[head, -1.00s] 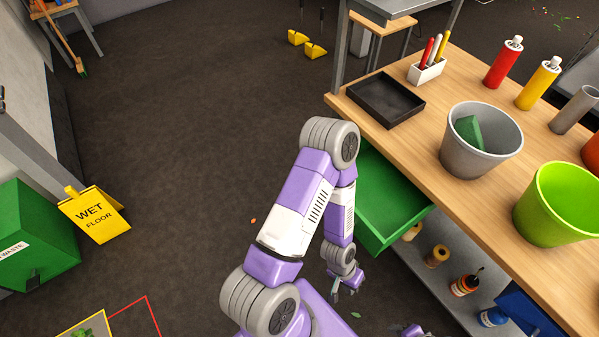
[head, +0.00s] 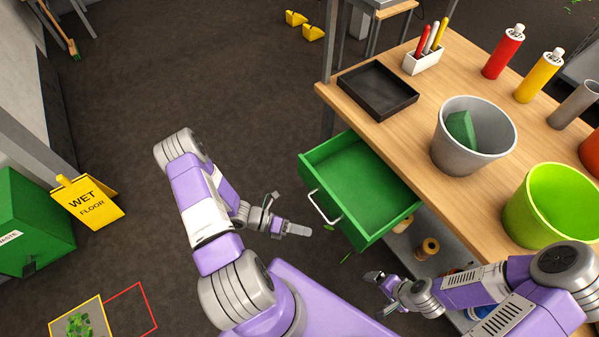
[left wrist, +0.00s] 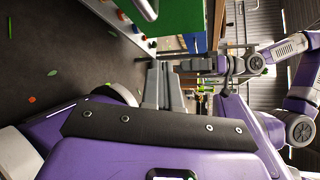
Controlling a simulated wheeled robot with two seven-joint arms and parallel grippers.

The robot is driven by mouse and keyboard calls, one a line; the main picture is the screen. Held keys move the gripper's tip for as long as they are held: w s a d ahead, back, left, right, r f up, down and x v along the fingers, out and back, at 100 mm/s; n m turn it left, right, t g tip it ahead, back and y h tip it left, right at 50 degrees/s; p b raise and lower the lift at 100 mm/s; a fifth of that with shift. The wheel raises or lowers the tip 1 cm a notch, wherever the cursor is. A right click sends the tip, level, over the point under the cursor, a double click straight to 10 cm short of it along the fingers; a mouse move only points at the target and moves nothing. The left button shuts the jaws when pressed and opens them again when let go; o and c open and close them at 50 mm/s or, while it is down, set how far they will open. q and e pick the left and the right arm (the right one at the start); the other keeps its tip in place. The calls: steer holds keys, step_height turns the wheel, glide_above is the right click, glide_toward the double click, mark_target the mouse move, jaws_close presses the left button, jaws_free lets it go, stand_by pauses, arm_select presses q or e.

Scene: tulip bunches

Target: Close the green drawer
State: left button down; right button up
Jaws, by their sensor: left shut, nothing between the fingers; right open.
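The green drawer (head: 358,182) is pulled out from under the wooden workbench and appears empty. Its white bar handle (head: 322,208) is on the front face, toward the left. My left gripper (head: 300,230) is shut and empty, just left of and apart from the handle. In the left wrist view, the left fingers (left wrist: 163,85) show near the middle, with the green drawer front (left wrist: 168,14) at the top edge. My right gripper (head: 374,277) is open and empty below the drawer's near corner.
The workbench (head: 400,135) holds a black tray (head: 378,92), a grey bucket (head: 462,160) and a lime bucket (head: 535,215). A lower shelf carries spools (head: 427,248). A wet floor sign (head: 88,203) stands at left. The floor left of the drawer is mostly open.

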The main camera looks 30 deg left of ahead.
arm_select(q)
steer(key=w+a+r+n+t+y, duration=0.2)
steer(key=w+a+n+t+y, duration=0.1)
steer(key=a+n+t, duration=0.55)
steer(key=n+t+y, duration=0.2)
steer(key=n+y, duration=0.2)
steer(key=n, duration=0.1)
glide_toward(307, 169)
steer(key=shift+h, duration=0.3)
steer(key=b+x, duration=0.1)
steer(key=x, duration=0.4)
steer(key=shift+w+d+b, duration=0.15)
steer(key=shift+w+b, duration=0.2)
steer(key=shift+w+d, duration=0.2)
steer(key=shift+w, duration=0.3)
